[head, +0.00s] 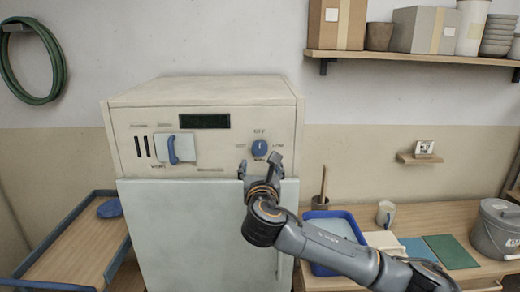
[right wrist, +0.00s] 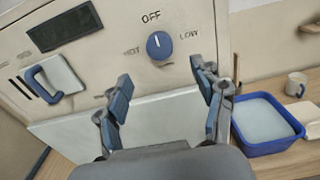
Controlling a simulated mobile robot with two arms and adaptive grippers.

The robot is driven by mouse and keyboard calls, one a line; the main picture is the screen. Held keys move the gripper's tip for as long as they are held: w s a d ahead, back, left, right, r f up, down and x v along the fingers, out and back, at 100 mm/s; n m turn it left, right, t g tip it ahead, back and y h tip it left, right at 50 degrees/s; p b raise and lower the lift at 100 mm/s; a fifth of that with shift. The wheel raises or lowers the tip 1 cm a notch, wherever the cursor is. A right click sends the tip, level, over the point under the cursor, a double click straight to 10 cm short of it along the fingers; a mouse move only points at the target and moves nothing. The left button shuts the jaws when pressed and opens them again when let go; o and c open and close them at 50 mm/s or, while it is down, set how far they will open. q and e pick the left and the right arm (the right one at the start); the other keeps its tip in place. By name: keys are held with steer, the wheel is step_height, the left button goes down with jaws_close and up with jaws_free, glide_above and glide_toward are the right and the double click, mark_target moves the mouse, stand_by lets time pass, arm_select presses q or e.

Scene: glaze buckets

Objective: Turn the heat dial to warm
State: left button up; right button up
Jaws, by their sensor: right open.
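The blue heat dial (head: 260,148) is on the upper right of the cream cabinet's front panel. In the right wrist view the dial (right wrist: 159,46) has a pale mark pointing up toward OFF. HOT is printed on its left and LOW on its right; I see no legible warm label. My right gripper (head: 258,166) is open and empty just below the dial in the head view. In the right wrist view its fingers (right wrist: 160,82) are spread below the dial, apart from it. My left gripper is not in view.
A blue vent handle (head: 172,150) and a dark display (head: 204,121) share the panel. The pale cabinet door (head: 160,225) is shut below. A blue tub (head: 352,217) and a grey bucket (head: 492,230) stand on the right bench. A shelf (head: 420,58) hangs above right.

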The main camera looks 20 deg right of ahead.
mark_target(260, 150)
steer(key=p+x, duration=0.2)
steer(key=x, duration=0.8)
steer(key=shift+w, duration=0.1)
steer(key=shift+c, duration=0.2)
steer(key=shift+f, duration=0.1)
steer(key=c, duration=1.1)
